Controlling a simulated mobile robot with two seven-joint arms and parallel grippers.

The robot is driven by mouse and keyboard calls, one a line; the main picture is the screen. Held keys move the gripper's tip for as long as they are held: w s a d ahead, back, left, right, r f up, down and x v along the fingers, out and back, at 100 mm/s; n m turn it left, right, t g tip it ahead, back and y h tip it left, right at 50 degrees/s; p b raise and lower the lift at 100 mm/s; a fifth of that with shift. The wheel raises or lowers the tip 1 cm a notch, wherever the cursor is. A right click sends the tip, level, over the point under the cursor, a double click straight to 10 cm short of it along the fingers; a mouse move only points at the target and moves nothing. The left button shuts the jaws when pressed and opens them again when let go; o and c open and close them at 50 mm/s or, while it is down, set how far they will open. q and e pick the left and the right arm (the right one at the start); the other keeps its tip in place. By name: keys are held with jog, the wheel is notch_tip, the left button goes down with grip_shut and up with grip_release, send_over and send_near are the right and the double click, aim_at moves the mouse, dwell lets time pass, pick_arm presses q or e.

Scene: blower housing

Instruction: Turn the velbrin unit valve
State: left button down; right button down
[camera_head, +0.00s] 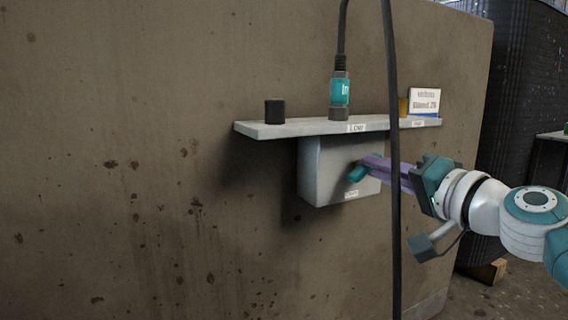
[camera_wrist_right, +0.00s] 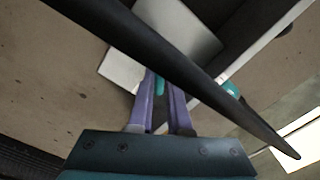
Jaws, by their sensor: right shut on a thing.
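The unit is a light grey box (camera_head: 318,178) fixed to the wall under a shelf, with a small label on its lower front. A teal valve handle (camera_head: 356,174) sticks out from the box's front. My right gripper (camera_head: 364,168), with purple fingers, reaches in from the right and is shut on the handle. In the right wrist view the handle (camera_wrist_right: 160,85) shows between the fingertips, in front of the grey box (camera_wrist_right: 180,30). The fingers partly hide the handle. My left gripper is in neither view.
A black hanging cable (camera_head: 393,240) crosses in front of my right gripper and, in the right wrist view, the cable (camera_wrist_right: 190,75) runs close to the camera.

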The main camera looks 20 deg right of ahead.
jog(key=shift+f+m+p, duration=0.15)
jog(key=shift+m+p, duration=0.3)
jog(key=shift+m, duration=2.75)
jog(key=c, duration=0.9)
grip_release()
jog(key=shift+o, duration=0.2)
